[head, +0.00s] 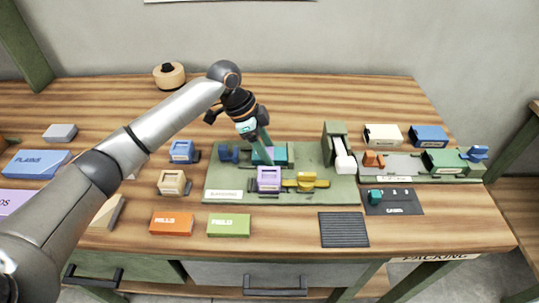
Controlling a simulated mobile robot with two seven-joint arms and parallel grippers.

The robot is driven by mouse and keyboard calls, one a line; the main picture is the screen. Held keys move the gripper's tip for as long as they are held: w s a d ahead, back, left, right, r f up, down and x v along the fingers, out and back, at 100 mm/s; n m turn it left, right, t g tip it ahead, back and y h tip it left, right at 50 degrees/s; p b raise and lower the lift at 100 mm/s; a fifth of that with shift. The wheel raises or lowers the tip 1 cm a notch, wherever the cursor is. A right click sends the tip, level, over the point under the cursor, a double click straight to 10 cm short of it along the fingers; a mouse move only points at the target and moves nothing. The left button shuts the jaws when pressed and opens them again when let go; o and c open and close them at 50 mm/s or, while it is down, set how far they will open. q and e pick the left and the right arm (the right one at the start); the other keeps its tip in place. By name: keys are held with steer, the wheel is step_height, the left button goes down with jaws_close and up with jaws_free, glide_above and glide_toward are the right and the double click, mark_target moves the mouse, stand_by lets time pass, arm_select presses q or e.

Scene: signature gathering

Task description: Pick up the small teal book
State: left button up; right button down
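A teal block (277,155), which looks like the teal book, lies on the green mat (225,187) near the middle of the table, just behind a purple block (269,180). My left gripper (265,155) reaches down over it from above, its fingertips at the teal block. The fingers overlap the block in the picture, so I cannot tell whether they are shut on it. A smaller teal piece (375,196) sits on a dark plate (405,206) at the right. My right gripper is not in view.
Yellow pieces (305,182) and a green-and-white stand (338,150) share the mat. Orange (171,224) and lime (229,226) blocks lie in front. A ribbed dark pad (343,230) lies front right. The back of the table is mostly clear.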

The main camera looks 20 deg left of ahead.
arm_select(q)
jaws_close()
steer(key=shift+r, duration=0.15)
